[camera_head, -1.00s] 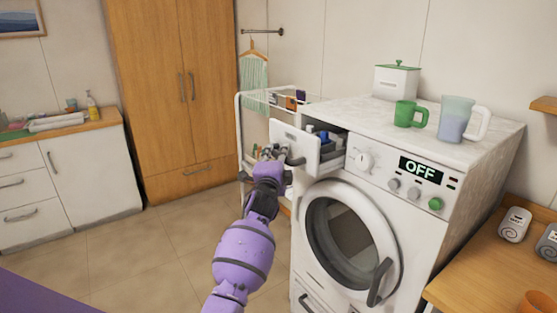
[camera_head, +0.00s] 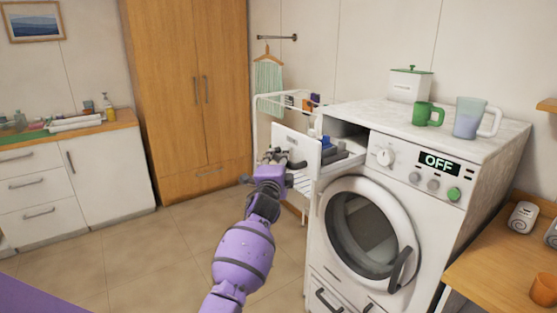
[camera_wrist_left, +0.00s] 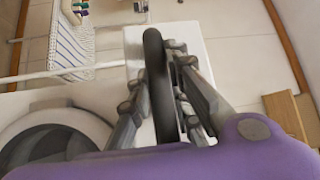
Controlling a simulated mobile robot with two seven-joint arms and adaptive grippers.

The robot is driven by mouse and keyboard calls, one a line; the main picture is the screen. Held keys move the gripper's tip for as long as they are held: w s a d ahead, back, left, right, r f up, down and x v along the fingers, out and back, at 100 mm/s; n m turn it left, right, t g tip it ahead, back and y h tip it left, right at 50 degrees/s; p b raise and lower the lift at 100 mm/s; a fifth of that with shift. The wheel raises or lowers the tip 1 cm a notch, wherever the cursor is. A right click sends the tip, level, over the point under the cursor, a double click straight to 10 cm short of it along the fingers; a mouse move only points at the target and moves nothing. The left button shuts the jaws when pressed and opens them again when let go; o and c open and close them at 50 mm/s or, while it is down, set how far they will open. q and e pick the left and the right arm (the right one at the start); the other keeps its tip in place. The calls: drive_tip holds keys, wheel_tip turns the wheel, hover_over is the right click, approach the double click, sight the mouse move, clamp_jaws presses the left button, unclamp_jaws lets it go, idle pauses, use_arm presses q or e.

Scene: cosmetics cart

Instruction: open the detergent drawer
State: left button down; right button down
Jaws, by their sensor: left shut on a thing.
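The detergent drawer (camera_head: 300,143) at the washing machine's upper left stands pulled well out, with blue and grey compartments (camera_head: 332,150) showing behind its white front. My left gripper (camera_head: 277,158) is at the drawer front, shut on its dark handle. In the left wrist view the dark handle bar (camera_wrist_left: 160,85) lies between the fingers of the gripper (camera_wrist_left: 165,95), with the white drawer front behind it. The washing machine (camera_head: 400,175) has its round door shut, and its display reads OFF. My right gripper is in neither view.
A green mug (camera_head: 427,114), a measuring jug (camera_head: 474,118) and a white canister (camera_head: 409,85) stand on the machine's top. A white drying rack (camera_head: 262,117) stands just behind the drawer. A wooden table (camera_head: 500,262) is at the right. The floor at left is clear.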

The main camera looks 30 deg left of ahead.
use_arm(q)
drive_tip(key=shift+f, duration=0.1)
drive_tip(key=c, duration=1.6)
unclamp_jaws()
drive_tip(key=v, duration=1.2)
drive_tip(key=shift+d, duration=0.1)
drive_tip(key=shift+w, duration=0.1)
